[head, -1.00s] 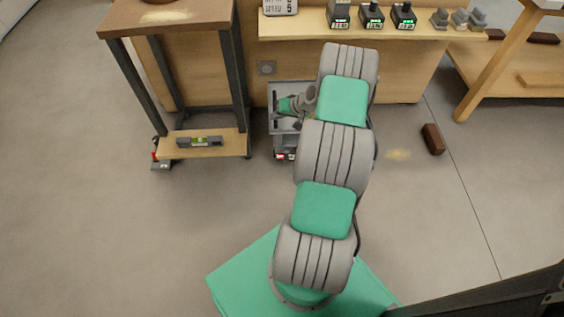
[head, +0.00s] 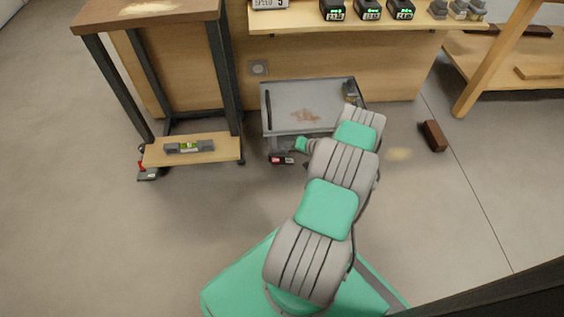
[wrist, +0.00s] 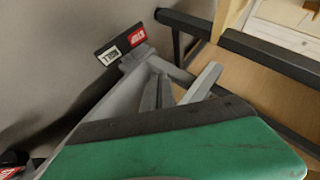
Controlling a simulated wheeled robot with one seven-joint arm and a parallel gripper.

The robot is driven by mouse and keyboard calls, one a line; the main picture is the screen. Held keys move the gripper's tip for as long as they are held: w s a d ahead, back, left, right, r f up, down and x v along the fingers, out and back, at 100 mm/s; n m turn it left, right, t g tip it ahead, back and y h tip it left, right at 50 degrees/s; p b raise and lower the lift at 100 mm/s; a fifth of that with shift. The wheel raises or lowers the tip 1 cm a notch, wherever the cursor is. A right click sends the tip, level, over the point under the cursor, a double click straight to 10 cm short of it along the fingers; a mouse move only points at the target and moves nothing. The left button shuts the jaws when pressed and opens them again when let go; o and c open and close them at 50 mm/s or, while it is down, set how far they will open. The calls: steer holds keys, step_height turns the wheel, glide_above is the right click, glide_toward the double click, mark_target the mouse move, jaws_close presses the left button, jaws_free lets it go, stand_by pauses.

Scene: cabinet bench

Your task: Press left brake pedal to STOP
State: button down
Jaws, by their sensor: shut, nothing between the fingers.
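The left brake pedal (head: 282,160) is a dark plate with a red and a white label, low at the front left of the grey cart (head: 268,122). In the wrist view the pedal plate (wrist: 120,42) shows large, with red STOP and white ROLL marks. My gripper (wrist: 158,88) is shut and empty, just short of the plate in that view. I cannot tell whether it touches the pedal or how far the pedal is tilted. In the head view my wrist is just right of the pedal, and my fingers are not clear there.
A dark-legged table (head: 225,75) with a low shelf (head: 215,155) stands left of the cart. A brown block (head: 433,136) lies on the floor at right. Open floor lies in front.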

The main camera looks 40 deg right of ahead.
mark_target(286, 162)
steer(key=f+b, duration=0.1)
steer(key=f, duration=0.1)
steer(key=f+b, duration=0.2)
steer(key=f, duration=0.1)
steer(key=w+a+f+b, duration=0.1)
steer(key=f, duration=0.1)
steer(key=shift+a+f+b, duration=0.1)
steer(key=shift+f+b, duration=0.15)
steer(key=shift+b, duration=0.1)
steer(key=shift+f, duration=0.1)
stand_by(1.4)
steer(key=shift+a+f+b, duration=0.15)
steer(key=shift+f+b, duration=0.25)
steer(key=shift+b, duration=0.25)
steer(key=shift+f, duration=0.3)
stand_by(0.4)
steer(key=shift+s+r, duration=0.15)
steer(key=shift+r, duration=0.3)
